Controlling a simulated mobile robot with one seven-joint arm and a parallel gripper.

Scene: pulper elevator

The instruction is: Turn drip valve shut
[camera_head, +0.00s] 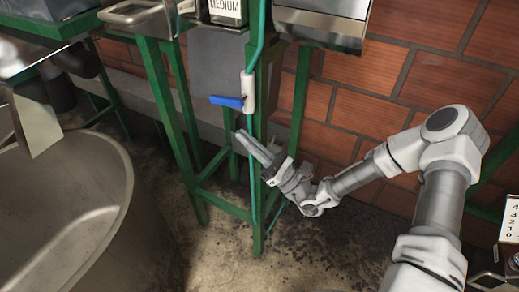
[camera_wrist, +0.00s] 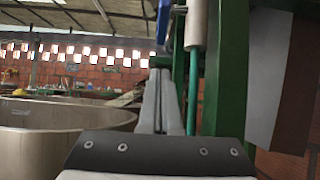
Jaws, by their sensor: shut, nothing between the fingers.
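The drip valve (camera_head: 249,93) has a pale body on a thin green pipe (camera_head: 257,45) beside a green post. Its blue handle (camera_head: 227,101) sticks out to the left, roughly crosswise to the pipe. My gripper (camera_head: 240,134) is shut and empty, below the handle and apart from it, with its fingers pointing up and left. In the wrist view, my gripper's fingers (camera_wrist: 160,75) are together. The blue handle (camera_wrist: 164,22) shows above the fingertips, and the pale valve body (camera_wrist: 196,25) is just right of it.
A large round tank (camera_head: 118,160) stands on the left. Green frame legs (camera_head: 165,110) rise around the valve, with a brick wall (camera_head: 360,110) behind. Metal boxes (camera_head: 320,25) sit above. A numbered white panel (camera_head: 511,220) is at the right edge. Bare floor (camera_head: 225,265) shows below.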

